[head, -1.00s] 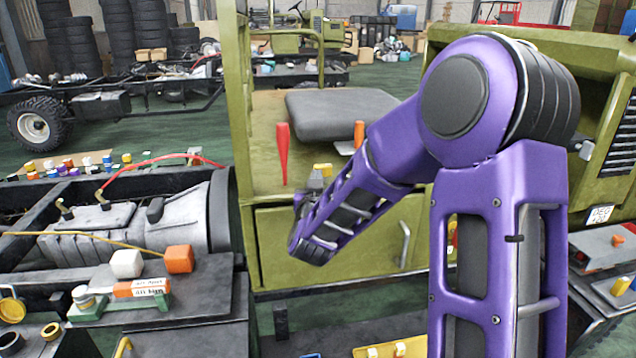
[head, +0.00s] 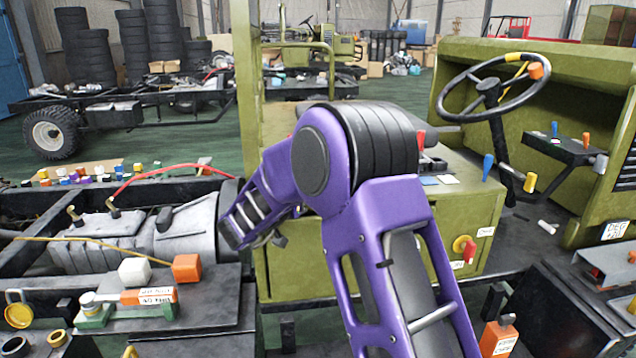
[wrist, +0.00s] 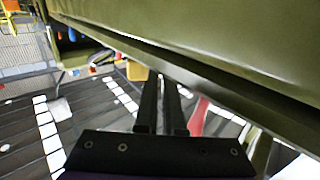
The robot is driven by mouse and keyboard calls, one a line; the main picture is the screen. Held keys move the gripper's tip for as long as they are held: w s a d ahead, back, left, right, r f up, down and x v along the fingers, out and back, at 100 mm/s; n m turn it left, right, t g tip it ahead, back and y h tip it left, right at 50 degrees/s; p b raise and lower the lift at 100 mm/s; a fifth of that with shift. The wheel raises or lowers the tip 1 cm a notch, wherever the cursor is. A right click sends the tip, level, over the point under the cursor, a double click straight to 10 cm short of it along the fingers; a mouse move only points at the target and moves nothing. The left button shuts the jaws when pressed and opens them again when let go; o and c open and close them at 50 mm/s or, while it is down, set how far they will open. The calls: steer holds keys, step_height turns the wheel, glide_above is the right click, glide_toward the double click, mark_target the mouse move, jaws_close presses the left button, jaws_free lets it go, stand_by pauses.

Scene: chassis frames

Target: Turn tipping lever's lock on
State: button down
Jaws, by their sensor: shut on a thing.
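In the head view my purple arm covers the seat area of the green vehicle, and my gripper is hidden behind it. In the wrist view my gripper (wrist: 160,84) has its two black fingers close together. A yellow piece (wrist: 138,71) is at the fingertips and seems to be what they are shut on; the contact is not clear. A red handle (wrist: 197,117) is just right of the fingers. In the head view a red handle top (head: 421,138) shows right of my arm's elbow, and a blue handle (head: 488,166) stands farther right. Which one is the tipping lever, I cannot tell.
A green panel edge (wrist: 225,55) runs close above and right of my fingers. A steering wheel (head: 490,88) and a red knob (head: 467,248) are at the right. An engine block (head: 130,238) is at the left.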

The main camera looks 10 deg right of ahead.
steer(key=shift+w+r+p, duration=0.1)
steer(key=shift+w+p, duration=0.45)
steer(key=shift+w, duration=0.35)
stand_by(0.4)
